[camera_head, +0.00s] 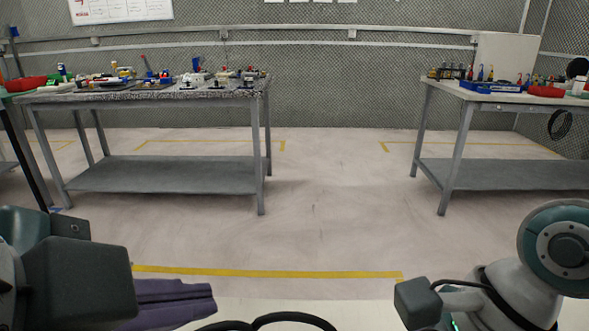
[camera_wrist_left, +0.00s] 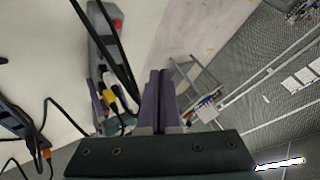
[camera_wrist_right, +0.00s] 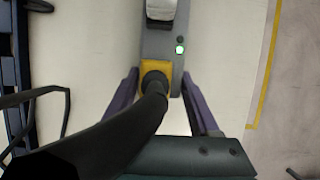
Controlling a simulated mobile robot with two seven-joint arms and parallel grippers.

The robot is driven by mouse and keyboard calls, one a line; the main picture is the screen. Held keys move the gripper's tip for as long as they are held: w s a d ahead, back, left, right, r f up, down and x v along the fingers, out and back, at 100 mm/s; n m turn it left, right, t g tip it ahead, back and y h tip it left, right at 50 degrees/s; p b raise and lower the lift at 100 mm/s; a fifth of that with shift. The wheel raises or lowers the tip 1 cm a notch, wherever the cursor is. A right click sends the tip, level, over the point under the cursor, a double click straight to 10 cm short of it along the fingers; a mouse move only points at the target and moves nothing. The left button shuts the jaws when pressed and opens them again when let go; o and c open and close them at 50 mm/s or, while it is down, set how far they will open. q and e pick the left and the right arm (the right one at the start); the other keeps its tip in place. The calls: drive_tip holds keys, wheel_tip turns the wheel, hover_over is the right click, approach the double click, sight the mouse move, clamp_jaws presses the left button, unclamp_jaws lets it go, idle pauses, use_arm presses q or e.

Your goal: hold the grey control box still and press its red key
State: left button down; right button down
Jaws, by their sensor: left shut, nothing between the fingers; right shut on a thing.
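The grey control box (camera_wrist_right: 160,45) is long and narrow in the right wrist view. It has a lit green spot, a yellow plate and a thick black piece rising from that plate. My right gripper (camera_wrist_right: 161,76) has its purple fingers along the box's two sides. In the left wrist view the box (camera_wrist_left: 100,48) lies left of my left gripper (camera_wrist_left: 158,74), partly behind dark bars. A small red patch shows near its upper end; I cannot tell whether it is the red key. My left gripper, also in the head view (camera_head: 205,291), is shut, empty and apart from the box.
A workbench (camera_head: 165,174) with many small items stands ahead on the left, another (camera_head: 505,174) on the right. The floor between them is clear, with yellow tape lines (camera_head: 268,272). Black cables (camera_head: 285,317) loop low in front of me.

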use_arm(q)
drive_tip(key=shift+f, duration=4.3)
drive_tip(key=shift+f, duration=0.1)
drive_tip(key=shift+f, duration=0.3)
drive_tip(key=shift+f, duration=0.5)
drive_tip(key=shift+r, duration=0.95)
drive_tip(key=shift+r, duration=0.1)
wheel_tip(320, 180, up, 5)
drive_tip(key=shift+f, duration=0.1)
